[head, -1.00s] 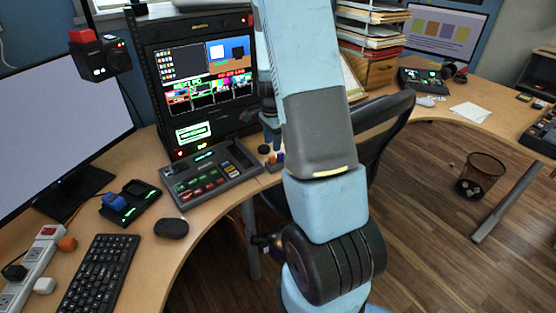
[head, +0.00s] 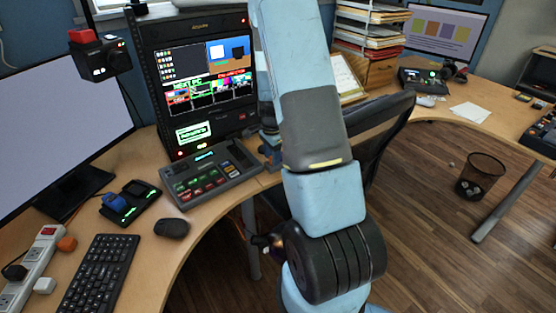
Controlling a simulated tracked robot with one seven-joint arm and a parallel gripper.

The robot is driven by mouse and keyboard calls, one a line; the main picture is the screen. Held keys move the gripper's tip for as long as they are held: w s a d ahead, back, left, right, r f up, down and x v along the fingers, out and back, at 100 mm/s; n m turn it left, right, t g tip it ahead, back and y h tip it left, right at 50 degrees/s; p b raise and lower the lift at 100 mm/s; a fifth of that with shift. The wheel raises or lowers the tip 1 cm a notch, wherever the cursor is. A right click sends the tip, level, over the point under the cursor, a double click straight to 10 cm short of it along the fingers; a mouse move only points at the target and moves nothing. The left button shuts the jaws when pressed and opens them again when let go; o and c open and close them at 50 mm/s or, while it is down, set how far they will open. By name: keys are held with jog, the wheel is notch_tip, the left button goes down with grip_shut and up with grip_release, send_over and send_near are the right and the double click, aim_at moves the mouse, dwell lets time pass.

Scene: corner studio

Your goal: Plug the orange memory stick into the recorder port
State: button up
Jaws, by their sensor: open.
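My blue arm fills the middle of the head view. My gripper (head: 270,156) is partly hidden behind the arm, low at the desk edge just right of the button console (head: 211,174); it is open. I cannot make out the orange memory stick now; the gripper and arm cover the spot where small orange and purple items showed earlier. The recorder port cannot be picked out. A rack (head: 200,27) with a lit multi-picture screen stands behind the console.
A keyboard (head: 98,272), mouse (head: 172,228), charging dock (head: 131,204) and power strip (head: 36,267) lie at left. A chair back (head: 385,135) stands right of my arm. A bin (head: 481,177) stands on the floor at right.

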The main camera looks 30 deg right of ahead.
jog(key=shift+f, duration=0.35)
jog(key=shift+c, duration=0.5)
grip_shut()
